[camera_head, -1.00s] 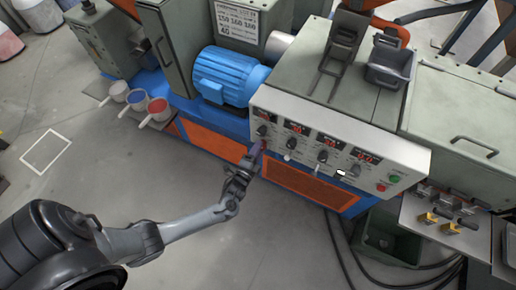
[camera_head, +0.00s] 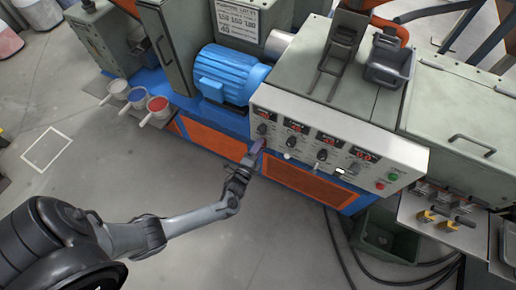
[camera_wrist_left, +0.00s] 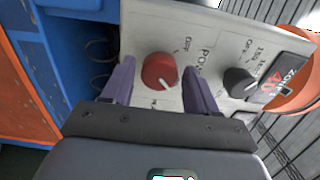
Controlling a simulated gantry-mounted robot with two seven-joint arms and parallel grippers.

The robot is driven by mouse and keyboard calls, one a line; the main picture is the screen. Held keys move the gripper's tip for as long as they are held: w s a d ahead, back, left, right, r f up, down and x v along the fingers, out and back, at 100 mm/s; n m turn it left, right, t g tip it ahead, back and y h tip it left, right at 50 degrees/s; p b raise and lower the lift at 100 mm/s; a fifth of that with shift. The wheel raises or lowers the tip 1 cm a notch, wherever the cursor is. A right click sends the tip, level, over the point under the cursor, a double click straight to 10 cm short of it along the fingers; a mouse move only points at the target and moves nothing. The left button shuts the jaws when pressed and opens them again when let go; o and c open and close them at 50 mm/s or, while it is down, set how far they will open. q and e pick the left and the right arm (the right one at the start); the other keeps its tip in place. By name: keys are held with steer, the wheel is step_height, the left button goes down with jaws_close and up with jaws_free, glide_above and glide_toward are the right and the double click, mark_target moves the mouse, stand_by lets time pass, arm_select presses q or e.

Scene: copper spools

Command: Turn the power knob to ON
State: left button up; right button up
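The red power knob (camera_wrist_left: 158,72) is on the white control panel (camera_wrist_left: 215,30), with "OFF" and "POWER" lettering near it in the left wrist view. A pale pointer line shows on the knob's lower right; I cannot tell exactly which label it points to. My left gripper (camera_wrist_left: 157,78) is open, its two purple fingers on either side of the knob with a gap to each. In the head view, my left gripper (camera_head: 256,147) is at the left end of the panel (camera_head: 385,149) and hides the power knob. My right gripper is in neither view.
A black zone knob (camera_wrist_left: 240,82) with a red display is to the right of the power knob. Several more knobs and displays line the panel. A blue motor (camera_head: 230,76) stands above its left end.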

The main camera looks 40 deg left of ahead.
arm_select(q)
steer(key=shift+o, duration=0.7)
steer(key=shift+s, duration=0.15)
steer(key=p+v, duration=0.2)
steer(key=v, duration=0.8)
steer(key=shift+s, duration=0.25)
steer(key=shift+d, duration=0.1)
